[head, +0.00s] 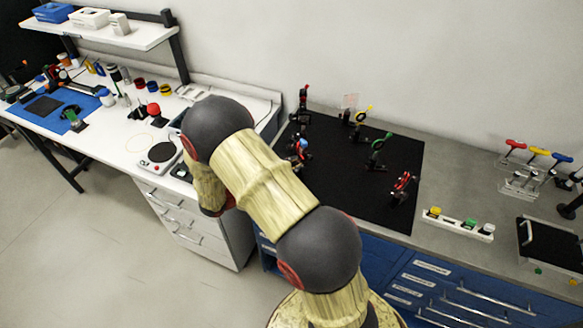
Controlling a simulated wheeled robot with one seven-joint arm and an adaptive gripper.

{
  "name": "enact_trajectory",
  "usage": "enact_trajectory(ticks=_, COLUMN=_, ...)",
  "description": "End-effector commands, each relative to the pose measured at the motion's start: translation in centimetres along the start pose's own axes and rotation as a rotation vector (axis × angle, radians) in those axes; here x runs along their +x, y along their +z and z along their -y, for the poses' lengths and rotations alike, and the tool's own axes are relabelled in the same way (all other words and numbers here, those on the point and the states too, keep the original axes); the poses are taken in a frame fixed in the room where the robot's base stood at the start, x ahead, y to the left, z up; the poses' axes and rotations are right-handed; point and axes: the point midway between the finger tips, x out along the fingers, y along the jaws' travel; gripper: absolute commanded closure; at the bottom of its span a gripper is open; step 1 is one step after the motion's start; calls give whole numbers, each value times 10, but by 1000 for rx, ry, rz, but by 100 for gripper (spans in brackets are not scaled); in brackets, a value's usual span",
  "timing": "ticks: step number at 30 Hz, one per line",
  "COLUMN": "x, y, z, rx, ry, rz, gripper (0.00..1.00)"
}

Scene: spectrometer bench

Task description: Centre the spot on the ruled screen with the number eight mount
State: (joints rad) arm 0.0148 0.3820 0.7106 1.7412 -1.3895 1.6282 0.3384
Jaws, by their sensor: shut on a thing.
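A black optical board (340,190) lies on the grey bench and bears several small mounts. A mount with a red top (304,95) stands at its back left, and a blue-topped mount (301,147) stands nearer the front, beside my arm. No numbers or light spot can be made out.
My arm crosses the board's left front. A white strip with coloured caps (458,227) and a black tray (549,246) lie to the right, with red, yellow and blue handled tools (538,153) behind. A white bench (110,140) with a blue mat stands left.

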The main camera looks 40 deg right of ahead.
Motion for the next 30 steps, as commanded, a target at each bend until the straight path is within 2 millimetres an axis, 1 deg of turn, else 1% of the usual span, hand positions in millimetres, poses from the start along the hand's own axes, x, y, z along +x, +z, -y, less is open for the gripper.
enact_trajectory(ticks=6, x=0, y=-1, z=2, rx=49, ry=-1, rz=0, gripper=100)
enact_trajectory(ticks=19, x=0, y=0, z=1, rx=58, ry=-1, rz=0, gripper=100)
enact_trajectory(ticks=20, x=0, y=0, z=2, rx=58, ry=-1, rz=0, gripper=88)
enact_trajectory(ticks=30, x=0, y=0, z=1, rx=59, ry=-1, rz=0, gripper=69)
